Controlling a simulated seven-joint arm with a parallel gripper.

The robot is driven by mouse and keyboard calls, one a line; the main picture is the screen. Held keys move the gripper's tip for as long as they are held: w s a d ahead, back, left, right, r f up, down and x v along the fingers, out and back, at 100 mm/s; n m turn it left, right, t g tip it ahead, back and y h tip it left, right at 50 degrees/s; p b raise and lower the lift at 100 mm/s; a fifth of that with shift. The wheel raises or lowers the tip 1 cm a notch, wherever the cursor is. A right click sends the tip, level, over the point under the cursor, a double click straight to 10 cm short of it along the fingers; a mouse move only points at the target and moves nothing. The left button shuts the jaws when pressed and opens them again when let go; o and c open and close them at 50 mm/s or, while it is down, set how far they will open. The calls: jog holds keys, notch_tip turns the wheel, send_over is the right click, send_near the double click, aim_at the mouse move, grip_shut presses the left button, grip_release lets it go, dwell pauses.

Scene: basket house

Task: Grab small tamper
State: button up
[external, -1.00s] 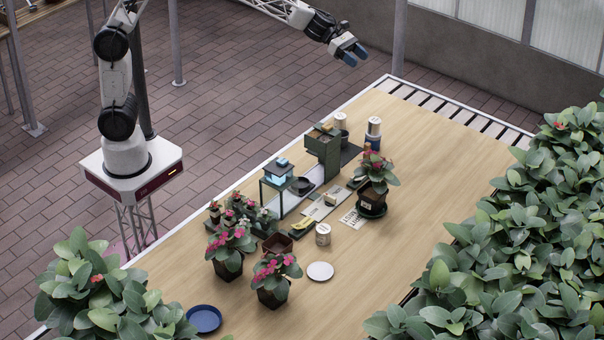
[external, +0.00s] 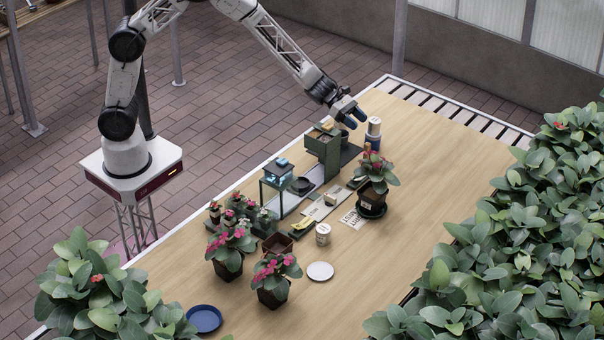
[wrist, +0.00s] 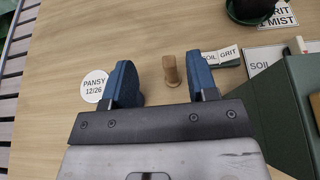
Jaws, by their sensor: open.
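My gripper (wrist: 161,66) is open and empty, with blue fingers apart.
A green box stand (external: 322,148) is close beside my gripper, with a blue-and-white canister (external: 374,130) to its right. A potted pink-flowered plant (external: 372,180) stands in front. The table's right side is clear.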

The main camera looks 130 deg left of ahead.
send_near(370, 151)
jog(key=x, duration=0.2)
jog(key=shift+w+a+f, duration=0.15)
jog(key=shift+w+f, duration=0.05)
jog(key=shift+w, duration=0.15)
jog(key=shift+x, duration=1.3)
jog(key=shift+w, duration=0.15)
jog(key=shift+d+x, duration=0.15)
jog(key=shift+x, duration=0.6)
jog(key=shift+d+x, duration=0.15)
jog(key=shift+x, duration=1.6)
jog(key=shift+c, duration=0.3)
grip_shut()
